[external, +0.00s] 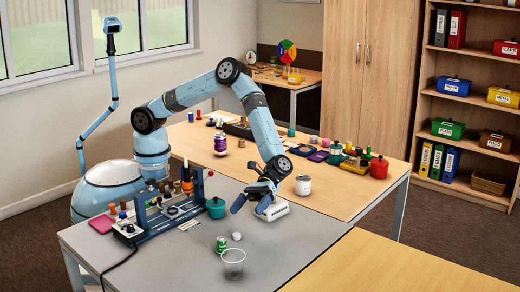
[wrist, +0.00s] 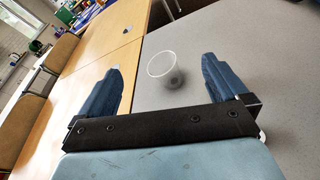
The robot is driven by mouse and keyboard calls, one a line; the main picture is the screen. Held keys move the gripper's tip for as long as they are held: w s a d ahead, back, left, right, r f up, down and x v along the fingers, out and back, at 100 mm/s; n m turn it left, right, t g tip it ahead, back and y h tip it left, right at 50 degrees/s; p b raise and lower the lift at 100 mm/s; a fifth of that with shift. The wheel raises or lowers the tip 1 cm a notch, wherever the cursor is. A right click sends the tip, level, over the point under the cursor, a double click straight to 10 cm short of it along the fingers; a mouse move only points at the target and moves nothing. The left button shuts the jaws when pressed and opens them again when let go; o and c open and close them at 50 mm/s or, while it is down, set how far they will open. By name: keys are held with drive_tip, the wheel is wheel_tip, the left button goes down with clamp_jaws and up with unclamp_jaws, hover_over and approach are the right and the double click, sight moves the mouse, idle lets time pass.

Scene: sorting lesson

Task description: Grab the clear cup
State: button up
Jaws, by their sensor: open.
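The clear cup (external: 233,258) stands upright near the front edge of the grey table in the external view. In the wrist view the clear cup (wrist: 160,64) shows beyond my fingertips, in the gap between them, with its pale rim visible. My gripper (external: 252,205) is over the grey table, behind the cup and a little to its right, apart from it. In the wrist view my gripper (wrist: 162,66) has its two blue fingers wide apart, with nothing held.
A green can (external: 221,245) and a small white object (external: 236,236) are close behind the cup. A teal pot (external: 216,208) and a dark bench device (external: 165,218) stand to the left. A wooden table (external: 375,265) adjoins at the right. The grey surface right of the cup is clear.

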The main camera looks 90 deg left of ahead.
sight(229, 263)
drive_tip(key=s+d+f+n+h, duration=0.1)
drive_tip(key=d+f, duration=0.1)
drive_tip(key=f, duration=0.1)
drive_tip(key=d+f+n+h, duration=0.1)
drive_tip(key=d+f+n, duration=0.1)
drive_tip(key=d+f, duration=0.1)
drive_tip(key=s+d+f+n+h, duration=0.1)
drive_tip(key=d+f, duration=0.2)
drive_tip(key=shift+s+d+f+n+g, duration=0.1)
drive_tip(key=shift+s+f+n+g, duration=0.2)
drive_tip(key=shift+f+n, duration=0.1)
drive_tip(key=shift+x, duration=3.8)
drive_tip(key=c, duration=1)
